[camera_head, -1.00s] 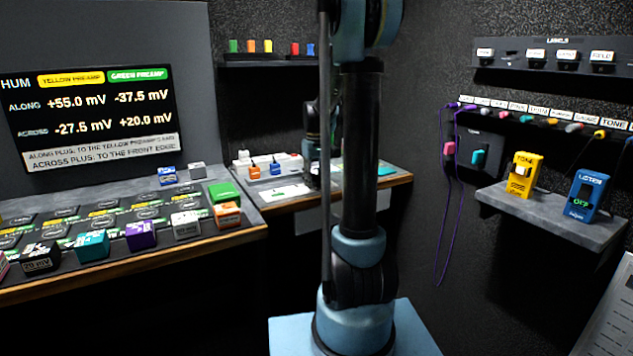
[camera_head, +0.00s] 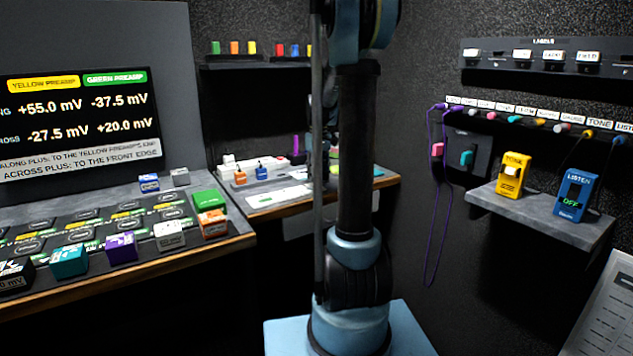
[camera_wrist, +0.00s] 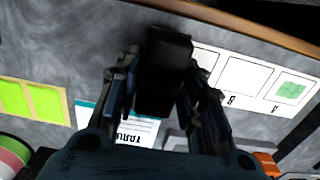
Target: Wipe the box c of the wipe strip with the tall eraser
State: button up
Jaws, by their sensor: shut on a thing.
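In the wrist view my gripper (camera_wrist: 163,100) is shut on a dark, blocky upright thing, taken as the tall eraser (camera_wrist: 165,60). The white wipe strip (camera_wrist: 222,88) lies on the grey counter to the right of it. Box A (camera_wrist: 291,90) holds a green patch, and box B (camera_wrist: 245,77) looks blank white. Another white box, likely box c (camera_wrist: 204,60), shows partly beside the eraser; its letter is hidden. I cannot tell whether the eraser touches the strip. In the head view my arm hides most of the gripper.
Yellow-green notes (camera_wrist: 30,99) and a teal-edged printed card (camera_wrist: 145,130) lie on the counter. An orange block (camera_wrist: 266,160) is at the lower right. In the head view a white power strip (camera_head: 255,168) stands at the counter's back, and a slim purple upright thing (camera_head: 296,145) shows beside my arm.

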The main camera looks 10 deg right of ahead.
jog(key=shift+r, duration=2.55)
jog(key=shift+s, duration=0.1)
